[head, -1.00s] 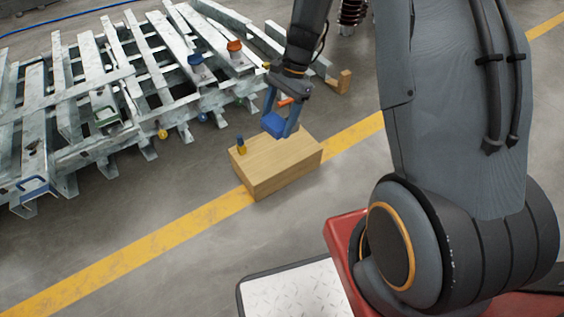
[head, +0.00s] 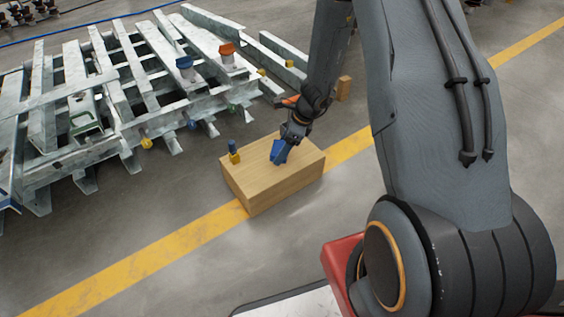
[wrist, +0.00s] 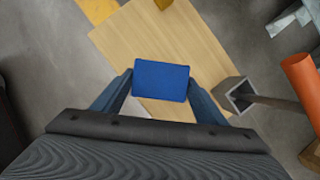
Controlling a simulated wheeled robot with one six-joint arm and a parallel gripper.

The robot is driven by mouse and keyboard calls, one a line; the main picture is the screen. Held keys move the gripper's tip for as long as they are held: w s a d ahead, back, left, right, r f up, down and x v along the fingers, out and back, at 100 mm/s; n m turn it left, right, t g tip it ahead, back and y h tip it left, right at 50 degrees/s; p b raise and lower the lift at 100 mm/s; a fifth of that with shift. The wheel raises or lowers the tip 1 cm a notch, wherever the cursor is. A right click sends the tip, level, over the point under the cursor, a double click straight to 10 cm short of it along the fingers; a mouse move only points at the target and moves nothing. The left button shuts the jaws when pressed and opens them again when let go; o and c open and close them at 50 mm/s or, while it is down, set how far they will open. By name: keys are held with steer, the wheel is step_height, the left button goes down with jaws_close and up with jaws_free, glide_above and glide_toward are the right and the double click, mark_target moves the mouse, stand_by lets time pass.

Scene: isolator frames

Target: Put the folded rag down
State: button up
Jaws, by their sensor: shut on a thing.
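The folded rag is a small blue block-like bundle (head: 277,150). In the wrist view the rag (wrist: 162,80) shows as a flat blue rectangle between the two blue fingers. My gripper (head: 281,156) is shut on it, tilted, low over the wooden box (head: 270,185). In the wrist view the pale wooden top (wrist: 185,40) lies behind the rag. I cannot tell whether the rag touches the wood.
Grey metal frames (head: 120,100) with orange and blue caps fill the left. A yellow line (head: 140,260) crosses the floor. The box top's right part is clear.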

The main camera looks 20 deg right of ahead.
steer(key=shift+f+b, duration=1.45)
steer(key=shift+f, duration=1.2)
steer(key=shift+f, duration=0.1)
steer(key=o, duration=1)
steer(key=p+v, duration=0.7)
steer(key=v, duration=0.5)
